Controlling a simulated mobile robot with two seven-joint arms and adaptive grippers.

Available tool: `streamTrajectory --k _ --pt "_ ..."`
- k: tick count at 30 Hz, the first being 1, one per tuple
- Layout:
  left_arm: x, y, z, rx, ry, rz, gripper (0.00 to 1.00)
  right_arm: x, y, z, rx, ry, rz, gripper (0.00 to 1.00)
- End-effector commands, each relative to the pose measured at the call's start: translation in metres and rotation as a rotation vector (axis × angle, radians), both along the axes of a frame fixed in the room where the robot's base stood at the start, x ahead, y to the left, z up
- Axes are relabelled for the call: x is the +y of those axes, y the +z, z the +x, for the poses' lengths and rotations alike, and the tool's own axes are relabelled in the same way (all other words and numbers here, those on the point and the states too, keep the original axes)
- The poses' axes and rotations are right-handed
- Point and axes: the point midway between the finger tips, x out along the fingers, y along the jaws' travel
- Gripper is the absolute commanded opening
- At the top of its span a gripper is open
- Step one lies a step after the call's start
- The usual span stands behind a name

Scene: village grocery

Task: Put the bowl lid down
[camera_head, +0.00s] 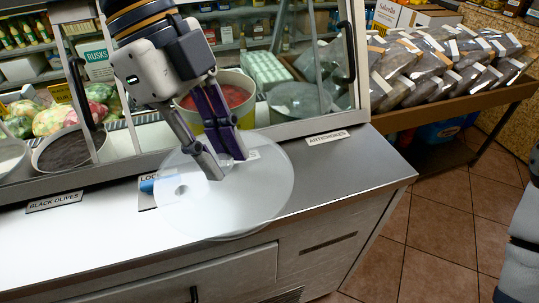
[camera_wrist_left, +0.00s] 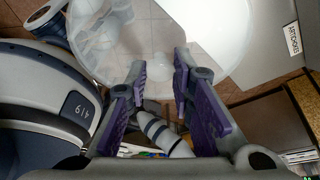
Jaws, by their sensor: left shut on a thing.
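The bowl lid (camera_head: 262,200) is a clear round disc over the steel counter in front of the glass case. Its near edge reaches past the counter's front edge. My left gripper (camera_head: 229,168) points down at the lid, with its fingertips at the lid's middle, and is shut on it. In the left wrist view the lid (camera_wrist_left: 215,45) spreads beyond the two purple-padded fingers (camera_wrist_left: 158,82), with a gap between them. I cannot tell whether the lid touches the counter. My right gripper is not in view.
The counter (camera_head: 80,245) is bare on the left, except for labels such as BLACK OLIVES (camera_head: 54,201). A tub of red food (camera_head: 238,113) and a dark bowl (camera_head: 68,150) stand in the case behind. A shelf of bagged goods (camera_head: 440,65) is at the right.

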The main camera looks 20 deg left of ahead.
Motion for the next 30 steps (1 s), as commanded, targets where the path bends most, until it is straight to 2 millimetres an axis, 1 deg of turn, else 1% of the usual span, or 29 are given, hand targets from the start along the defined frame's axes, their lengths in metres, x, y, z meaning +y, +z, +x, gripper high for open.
streamTrajectory --k 4,6,9,12,17,18,21,23,30 --pt "-0.008 -0.022 0.044 0.006 0.003 0.003 0.0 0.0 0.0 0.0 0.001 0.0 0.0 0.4" --pt "-0.013 -0.038 0.067 0.016 0.001 0.001 0.0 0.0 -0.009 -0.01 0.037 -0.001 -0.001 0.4" --pt "-0.017 -0.064 0.086 0.019 0.0 0.002 0.0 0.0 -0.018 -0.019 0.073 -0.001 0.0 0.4" --pt "-0.02 -0.079 0.099 0.015 -0.001 0.002 0.0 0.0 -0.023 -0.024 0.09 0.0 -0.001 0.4" --pt "-0.022 -0.088 0.11 0.006 -0.001 0.0 0.0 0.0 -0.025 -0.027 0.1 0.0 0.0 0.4" --pt "-0.023 -0.094 0.114 0.007 -0.002 0.0 0.0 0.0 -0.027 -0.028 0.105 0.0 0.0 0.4" --pt "-0.022 -0.113 0.113 0.007 -0.002 0.002 0.0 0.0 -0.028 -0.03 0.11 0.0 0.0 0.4" --pt "-0.023 -0.12 0.113 0.005 -0.002 0.001 0.0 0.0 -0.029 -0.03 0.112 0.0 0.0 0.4" --pt "-0.023 -0.12 0.113 -0.001 -0.001 0.001 0.0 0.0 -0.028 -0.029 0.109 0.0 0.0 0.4"
